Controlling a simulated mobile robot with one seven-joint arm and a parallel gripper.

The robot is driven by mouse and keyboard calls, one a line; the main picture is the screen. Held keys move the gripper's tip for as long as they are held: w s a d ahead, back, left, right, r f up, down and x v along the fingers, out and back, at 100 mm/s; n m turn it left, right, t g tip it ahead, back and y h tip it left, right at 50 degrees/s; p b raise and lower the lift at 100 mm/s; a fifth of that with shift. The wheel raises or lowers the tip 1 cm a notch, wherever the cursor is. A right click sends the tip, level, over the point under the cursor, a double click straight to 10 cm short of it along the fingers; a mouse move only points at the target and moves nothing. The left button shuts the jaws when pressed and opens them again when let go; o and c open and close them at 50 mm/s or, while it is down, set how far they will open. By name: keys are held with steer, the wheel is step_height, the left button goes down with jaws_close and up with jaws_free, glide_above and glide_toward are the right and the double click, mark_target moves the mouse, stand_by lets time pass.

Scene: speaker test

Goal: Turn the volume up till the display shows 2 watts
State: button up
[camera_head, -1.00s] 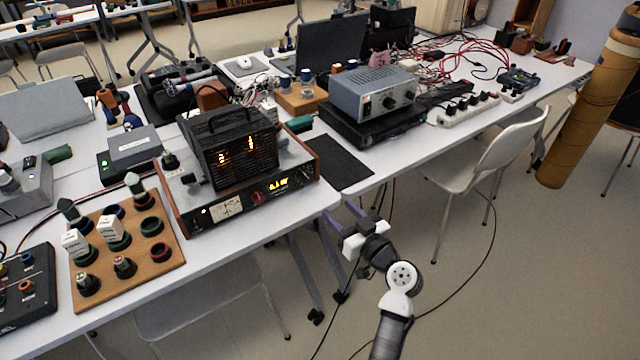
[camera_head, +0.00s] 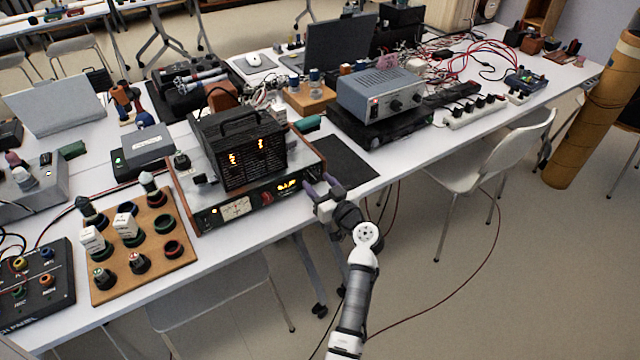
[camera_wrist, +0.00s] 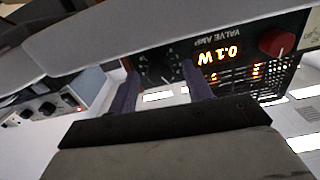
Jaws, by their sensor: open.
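The valve amp (camera_head: 205,226) stands on the white table, with a dark grille on top. Its lit display (camera_wrist: 219,55) reads 0.1 W, upside down in the wrist view; in the head view the display (camera_head: 288,187) is too small to read surely. A red knob (camera_wrist: 277,42) sits beside it, also seen in the head view (camera_head: 266,198). My gripper (camera_head: 320,184) is open at the right end of the amp's front. In the wrist view its purple fingers (camera_wrist: 158,68) straddle a dark dial with pale marks; contact cannot be told.
A wooden board (camera_head: 181,261) with several knobs and pegs lies left of the amp. A black mat (camera_head: 346,162) and a grey power supply (camera_head: 379,93) are to its right. A white chair (camera_head: 490,165) stands at the right.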

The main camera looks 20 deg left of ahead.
steer(key=c, duration=1)
steer(key=shift+m, duration=0.4)
steer(key=m+b, duration=0.1)
steer(key=m, duration=0.1)
steer(key=shift+f+m, duration=0.1)
steer(key=shift+m, duration=0.3)
steer(key=m, duration=0.4)
steer(key=shift+m+b, duration=0.3)
steer(key=m+p, duration=0.1)
steer(key=m, duration=0.4)
steer(key=shift+r, duration=0.2)
steer(key=shift+m+p, duration=0.9)
steer(key=shift+m, duration=1.1)
